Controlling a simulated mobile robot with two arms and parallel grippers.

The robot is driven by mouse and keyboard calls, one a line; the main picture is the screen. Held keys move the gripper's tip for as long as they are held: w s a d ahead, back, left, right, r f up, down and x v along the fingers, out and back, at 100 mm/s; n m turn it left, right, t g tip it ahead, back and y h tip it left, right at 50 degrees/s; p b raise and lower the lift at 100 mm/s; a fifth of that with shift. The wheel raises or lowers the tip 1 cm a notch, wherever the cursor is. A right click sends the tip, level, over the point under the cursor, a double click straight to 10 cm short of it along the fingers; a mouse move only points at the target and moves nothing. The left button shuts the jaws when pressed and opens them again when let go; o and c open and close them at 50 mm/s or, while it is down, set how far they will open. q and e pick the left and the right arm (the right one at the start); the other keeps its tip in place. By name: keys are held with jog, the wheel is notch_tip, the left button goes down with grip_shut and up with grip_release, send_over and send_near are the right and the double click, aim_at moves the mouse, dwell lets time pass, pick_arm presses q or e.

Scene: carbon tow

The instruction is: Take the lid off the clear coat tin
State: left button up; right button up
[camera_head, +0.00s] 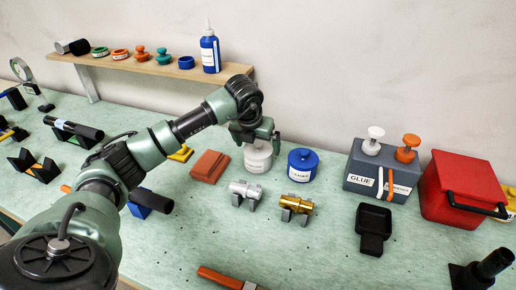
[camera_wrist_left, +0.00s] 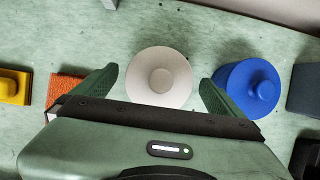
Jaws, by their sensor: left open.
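A white tin (camera_head: 258,158) with a small label stands on the green bench; the label is too small to read for certain. From above, the left wrist view shows its round pale lid (camera_wrist_left: 145,90) with a round knob (camera_wrist_left: 162,81) in the middle. The lid is on. My left gripper (camera_head: 256,138) is over the tin, and its fingers hide part of the top. In the left wrist view my left gripper (camera_wrist_left: 160,80) is open, one finger on each side of the lid, with gaps to both. My right gripper is not in view.
A blue lidded tin (camera_head: 302,166) stands close on the right, near one finger. A brown block (camera_head: 209,166) is on the left. Silver (camera_head: 245,192) and gold (camera_head: 295,206) parts sit in front. A glue box (camera_head: 360,182) and red case (camera_head: 455,180) are further right.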

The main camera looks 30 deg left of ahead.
pick_arm(q)
jog(key=c, duration=1.2)
jog(key=shift+c, duration=0.2)
jog(key=shift+r, duration=0.1)
